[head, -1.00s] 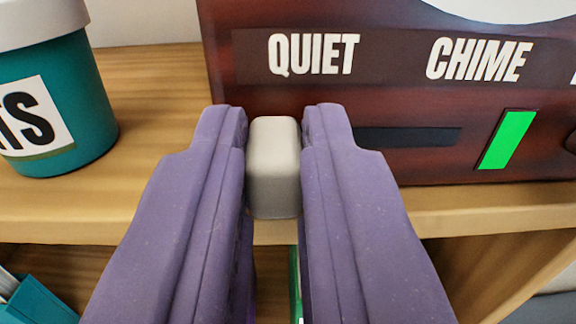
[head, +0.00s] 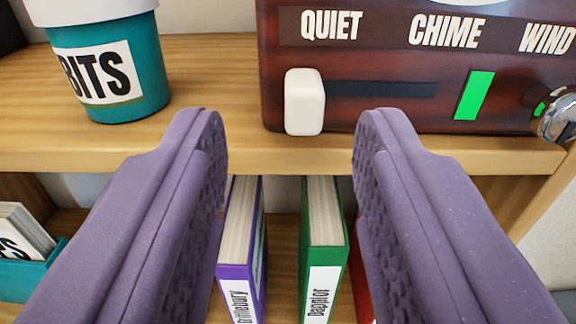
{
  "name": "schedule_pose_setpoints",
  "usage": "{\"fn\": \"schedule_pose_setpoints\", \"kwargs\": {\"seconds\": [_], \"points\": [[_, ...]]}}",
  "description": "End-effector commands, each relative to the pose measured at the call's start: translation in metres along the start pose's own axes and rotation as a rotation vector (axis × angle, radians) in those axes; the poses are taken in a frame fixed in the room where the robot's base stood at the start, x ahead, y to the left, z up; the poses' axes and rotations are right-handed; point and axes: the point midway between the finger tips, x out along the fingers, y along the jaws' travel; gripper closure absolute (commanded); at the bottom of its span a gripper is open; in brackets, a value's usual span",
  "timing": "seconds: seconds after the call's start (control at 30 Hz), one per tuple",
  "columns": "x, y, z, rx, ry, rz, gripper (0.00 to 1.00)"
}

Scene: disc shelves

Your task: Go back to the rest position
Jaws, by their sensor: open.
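My gripper (head: 290,130) is open and empty, its two purple fingers spread wide in front of the shelf. A white slider knob (head: 304,102) sits at the left end of a dark slot on a brown box (head: 400,112) labelled QUIET, CHIME and WIND. The knob is beyond the fingertips, seen through the gap, and apart from them. A green mark (head: 474,95) lies at the slot's right. A metal knob (head: 556,112) is at the box's right edge.
The box and a teal tub (head: 110,70) labelled BITS stand on the wooden shelf (head: 215,140). Below it are a purple book (head: 240,250), a green book (head: 322,240) and a teal holder (head: 40,270) at lower left. The fingers overlap the shelf edge in view.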

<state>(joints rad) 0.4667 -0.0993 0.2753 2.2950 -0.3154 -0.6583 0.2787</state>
Motion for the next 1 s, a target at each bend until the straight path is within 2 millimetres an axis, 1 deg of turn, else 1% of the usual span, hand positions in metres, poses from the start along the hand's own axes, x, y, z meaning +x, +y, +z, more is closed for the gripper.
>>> {"fn": "schedule_pose_setpoints", "kwargs": {"seconds": [0.03, 0.1, 0.2, 0.3, 0.7, 0.77, 0.9, 1.0], "points": [[-0.01, 0.0, 0.0, 0.0, 0.002, 0.0, 0.57], [-0.02, -0.001, -0.001, -0.001, 0.001, -0.001, 0.57], [-0.029, 0.0, 0.0, 0.0, 0.001, 0.0, 0.57], [-0.033, 0.0, 0.001, 0.001, -0.001, 0.0, 0.57], [-0.032, 0.0, 0.001, 0.0, -0.001, 0.002, 0.57], [-0.029, 0.0, 0.002, -0.005, -0.001, 0.008, 0.57], [-0.018, 0.0, 0.004, -0.031, -0.017, 0.05, 0.57], [-0.013, -0.003, -0.001, -0.043, -0.044, 0.086, 0.57]]}}
